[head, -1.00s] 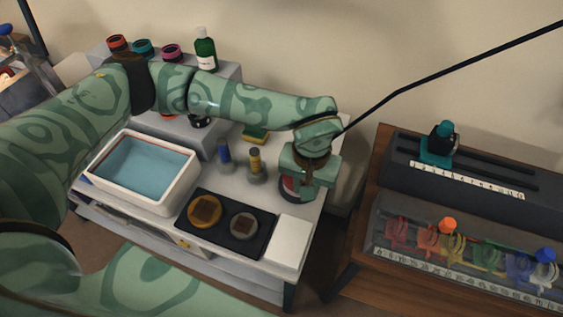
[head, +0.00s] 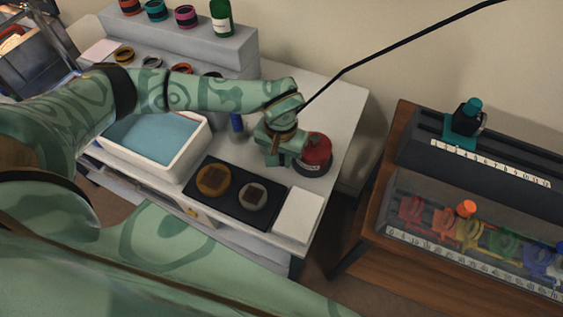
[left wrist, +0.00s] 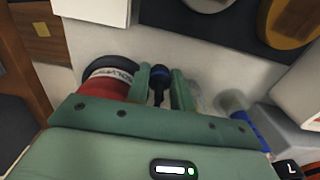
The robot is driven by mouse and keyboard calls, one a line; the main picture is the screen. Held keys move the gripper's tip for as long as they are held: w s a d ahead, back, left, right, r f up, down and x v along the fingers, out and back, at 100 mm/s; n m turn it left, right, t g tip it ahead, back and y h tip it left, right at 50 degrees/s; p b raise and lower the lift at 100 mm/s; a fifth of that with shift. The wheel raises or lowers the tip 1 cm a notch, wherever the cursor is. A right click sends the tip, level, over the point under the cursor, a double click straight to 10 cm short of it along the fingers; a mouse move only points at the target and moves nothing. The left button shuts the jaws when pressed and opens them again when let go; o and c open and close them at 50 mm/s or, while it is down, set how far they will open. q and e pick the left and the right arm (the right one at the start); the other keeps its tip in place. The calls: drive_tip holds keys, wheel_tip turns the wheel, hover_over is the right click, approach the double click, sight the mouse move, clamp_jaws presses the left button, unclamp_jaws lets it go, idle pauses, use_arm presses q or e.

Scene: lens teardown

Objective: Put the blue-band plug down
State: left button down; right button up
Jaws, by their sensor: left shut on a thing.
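My left gripper (head: 281,160) is low over the white table, just left of the red jar (head: 315,155). In the left wrist view its two green fingers (left wrist: 160,88) are shut on a small dark plug with a blue band (left wrist: 160,72). The held plug is hidden by the gripper in the head view. Whether its lower end touches the table cannot be told. The red jar also shows close beside the fingers in the left wrist view (left wrist: 108,78). My right gripper is not in view.
A blue-topped post (head: 237,122) stands left of the gripper. A black tray (head: 225,205) with two round parts and a white block (head: 300,215) lie in front. A white basin (head: 180,156) of blue-green is further left. Table right of the jar is clear.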

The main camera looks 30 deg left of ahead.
sight(281, 158)
use_arm(q)
wheel_tip(281, 158, down, 3)
drive_tip(key=shift+f+b, duration=0.1)
drive_tip(key=shift+b, duration=0.25)
drive_tip(key=c, duration=1.2)
unclamp_jaws()
